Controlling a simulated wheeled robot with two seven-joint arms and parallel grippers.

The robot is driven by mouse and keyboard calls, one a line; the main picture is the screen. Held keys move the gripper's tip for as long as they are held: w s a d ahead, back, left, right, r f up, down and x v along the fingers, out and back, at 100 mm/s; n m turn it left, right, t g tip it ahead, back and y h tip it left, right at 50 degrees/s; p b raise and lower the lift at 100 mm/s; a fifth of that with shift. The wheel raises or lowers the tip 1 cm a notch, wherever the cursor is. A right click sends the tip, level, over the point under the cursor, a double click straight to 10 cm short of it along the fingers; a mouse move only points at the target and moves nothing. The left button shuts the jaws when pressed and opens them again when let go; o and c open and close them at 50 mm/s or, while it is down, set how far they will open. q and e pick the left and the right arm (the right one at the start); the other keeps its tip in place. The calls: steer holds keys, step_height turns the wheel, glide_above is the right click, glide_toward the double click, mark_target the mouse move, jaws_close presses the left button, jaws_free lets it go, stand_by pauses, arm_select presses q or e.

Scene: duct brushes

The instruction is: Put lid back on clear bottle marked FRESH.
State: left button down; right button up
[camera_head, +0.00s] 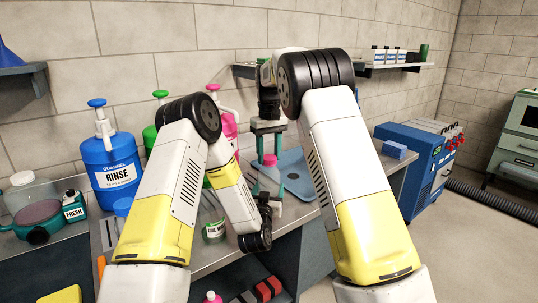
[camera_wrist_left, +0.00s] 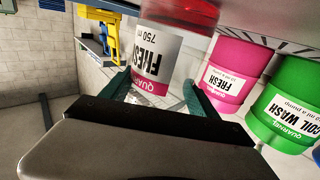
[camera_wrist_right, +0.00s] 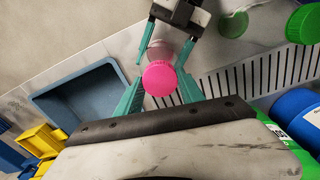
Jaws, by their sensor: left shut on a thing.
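The clear bottle (camera_wrist_left: 160,55), labelled FRESH 750 ml with a pink band, is held in my left gripper (camera_wrist_left: 160,92); it appears upside down in the left wrist view. In the head view the bottle (camera_head: 266,174) is largely hidden by the grippers. The round pink lid (camera_wrist_right: 159,78) lies between the fingertips of my right gripper (camera_wrist_right: 159,82), at the bottle's top; it also shows in the head view (camera_head: 270,159). My right gripper points down over the bottle. I cannot tell whether its fingers touch the lid, or whether the lid is seated.
A blue RINSE drum (camera_head: 115,160) stands on the left. Pink (camera_wrist_left: 232,75) and green (camera_wrist_left: 288,110) drums stand near the bottle. A blue tray (camera_wrist_right: 80,105) lies beside the grippers. A COIL WASH container (camera_head: 214,230) stands close to my left arm.

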steer(key=o, duration=0.5)
step_height(320, 180, up, 12)
stand_by(0.4)
arm_select(q)
steer(key=shift+c, duration=0.6)
jaws_free()
